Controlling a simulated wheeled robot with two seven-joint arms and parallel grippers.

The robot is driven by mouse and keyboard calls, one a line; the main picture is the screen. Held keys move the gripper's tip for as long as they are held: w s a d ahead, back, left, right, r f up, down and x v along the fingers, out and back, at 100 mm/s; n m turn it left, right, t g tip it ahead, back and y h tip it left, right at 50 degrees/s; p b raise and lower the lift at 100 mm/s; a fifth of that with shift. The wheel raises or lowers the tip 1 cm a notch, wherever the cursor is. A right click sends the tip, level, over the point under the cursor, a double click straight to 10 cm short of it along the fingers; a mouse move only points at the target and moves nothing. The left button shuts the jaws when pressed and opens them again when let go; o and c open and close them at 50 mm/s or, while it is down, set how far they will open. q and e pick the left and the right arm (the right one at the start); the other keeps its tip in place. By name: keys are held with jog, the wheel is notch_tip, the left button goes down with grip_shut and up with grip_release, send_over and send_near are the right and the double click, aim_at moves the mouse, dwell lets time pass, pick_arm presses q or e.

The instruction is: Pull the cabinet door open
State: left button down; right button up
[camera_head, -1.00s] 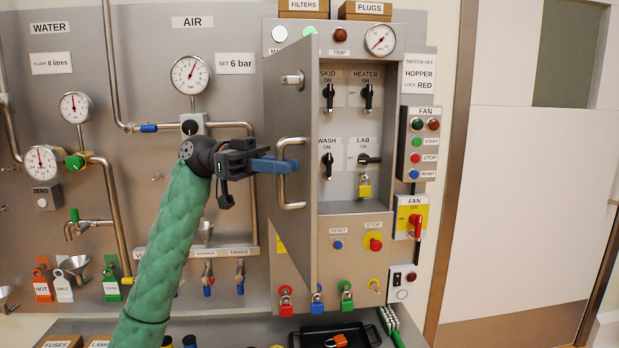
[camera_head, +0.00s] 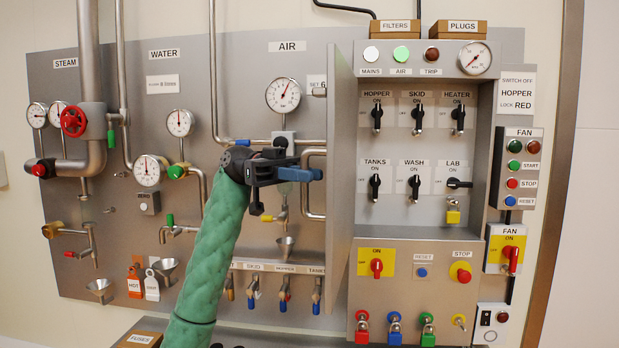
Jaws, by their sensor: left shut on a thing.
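The grey cabinet door (camera_head: 341,130) stands swung out on the left side of the cabinet (camera_head: 415,235), seen nearly edge-on. The cabinet interior with its rows of black switches is exposed. The steel loop handle (camera_head: 311,211) is on the door's outer face, at the left. My left gripper (camera_head: 300,174), black with blue fingers, is shut on the handle's upright bar. The fingers hide part of the bar. My right gripper is not in view.
A yellow padlock (camera_head: 453,217) hangs at the LAB switch. Red, blue and green padlocks (camera_head: 395,328) line the cabinet's lower edge. Gauges, pipes and small valves cover the wall panel left of the door. The fan control box (camera_head: 516,168) is at the right.

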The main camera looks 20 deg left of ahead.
pick_arm(q)
jog(key=c, duration=1.5)
grip_release()
jog(key=v, duration=0.8)
jog(key=shift+b, duration=0.45)
